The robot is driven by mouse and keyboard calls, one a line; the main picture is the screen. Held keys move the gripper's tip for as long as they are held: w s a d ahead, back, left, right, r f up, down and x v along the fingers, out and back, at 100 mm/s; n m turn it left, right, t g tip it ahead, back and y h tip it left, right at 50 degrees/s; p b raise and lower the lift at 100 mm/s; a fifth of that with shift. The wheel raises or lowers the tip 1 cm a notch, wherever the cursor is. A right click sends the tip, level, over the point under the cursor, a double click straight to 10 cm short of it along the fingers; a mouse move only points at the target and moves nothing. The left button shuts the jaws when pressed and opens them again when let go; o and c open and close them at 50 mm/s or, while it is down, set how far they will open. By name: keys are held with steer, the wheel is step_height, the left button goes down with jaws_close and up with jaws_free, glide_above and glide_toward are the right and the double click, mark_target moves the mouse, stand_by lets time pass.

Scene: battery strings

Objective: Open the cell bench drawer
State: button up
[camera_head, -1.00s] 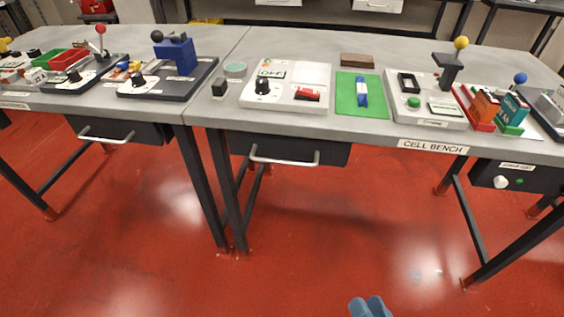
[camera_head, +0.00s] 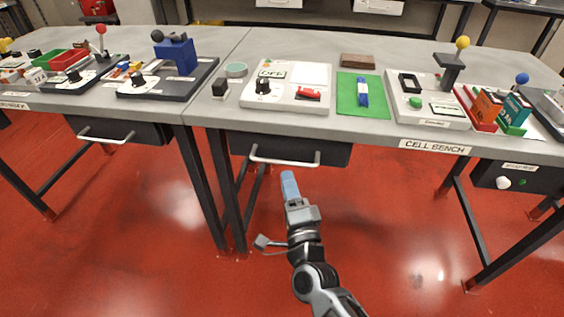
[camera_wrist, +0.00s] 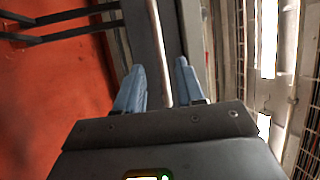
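The cell bench drawer (camera_head: 325,153) is a dark box under the front edge of the grey bench, and it looks shut. Its pale bar handle (camera_head: 285,162) runs across its front. My gripper (camera_head: 289,178) is just below the handle in the head view, pointing up at it. In the wrist view the two blue fingers of my gripper (camera_wrist: 160,72) are apart. The pale handle bar (camera_wrist: 158,50) runs lengthwise into the gap between them. I see no finger closed on the bar, and I cannot tell how deep it lies between them.
The cell bench top (camera_head: 320,55) carries a white panel with a black knob (camera_head: 263,86), a green mat (camera_head: 374,108) and several devices. Dark bench legs (camera_head: 222,190) stand left of my arm. Another drawer (camera_head: 125,128) is at the left. The red floor in front is clear.

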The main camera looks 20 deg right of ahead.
mark_target(282, 163)
steer(key=x, duration=0.7)
jaws_close()
stand_by(0.3)
